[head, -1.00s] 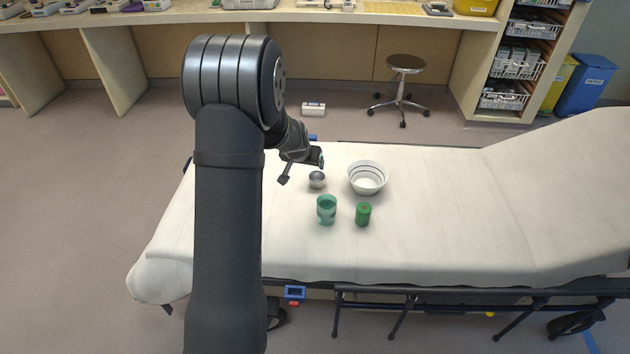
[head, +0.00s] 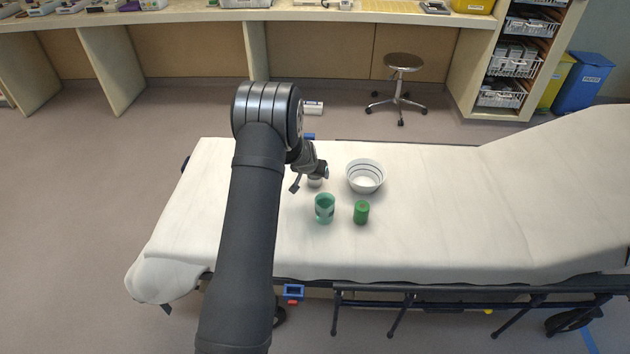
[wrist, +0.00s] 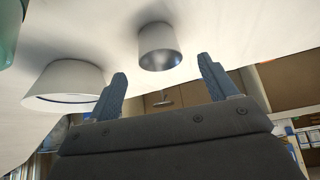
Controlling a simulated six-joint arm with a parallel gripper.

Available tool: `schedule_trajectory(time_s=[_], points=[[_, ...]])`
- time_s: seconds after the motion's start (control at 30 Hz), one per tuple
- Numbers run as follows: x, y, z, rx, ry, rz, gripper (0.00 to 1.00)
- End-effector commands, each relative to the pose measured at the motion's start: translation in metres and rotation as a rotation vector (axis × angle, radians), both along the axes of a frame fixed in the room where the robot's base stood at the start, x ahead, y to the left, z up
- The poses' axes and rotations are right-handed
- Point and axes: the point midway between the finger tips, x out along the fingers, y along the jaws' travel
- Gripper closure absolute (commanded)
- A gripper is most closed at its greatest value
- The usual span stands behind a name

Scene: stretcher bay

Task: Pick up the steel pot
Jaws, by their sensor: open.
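The small steel pot (head: 315,183) stands on the white stretcher mattress, left of the white bowl, and is partly hidden behind my gripper in the head view. My gripper (head: 311,181) is over or just beside it, fingers apart and empty. In the wrist view the pot (wrist: 159,47) shows beyond the two blue-grey fingertips (wrist: 165,80), roughly centred between them and apart from both. The wrist picture appears upside down, with the mattress at the top.
A green translucent cup (head: 325,209) and a green cylinder (head: 361,212) stand in front. The mattress (head: 470,210) is clear to the right. A stool (head: 402,75) stands behind the stretcher.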

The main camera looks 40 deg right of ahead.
Motion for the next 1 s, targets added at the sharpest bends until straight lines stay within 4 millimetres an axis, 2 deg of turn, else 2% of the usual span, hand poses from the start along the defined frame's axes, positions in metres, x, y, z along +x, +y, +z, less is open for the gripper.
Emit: schedule_trajectory(time_s=[0.23,0.6,0.9,1.0], points=[[0.004,-0.006,-0.012,0.001,0.001,0.000,0.22],[0.017,-0.027,-0.046,0.001,0.000,0.001,0.22],[0.019,-0.028,-0.048,0.001,-0.001,0.002,0.22],[0.019,-0.028,-0.048,0.001,-0.001,0.002,0.40]])
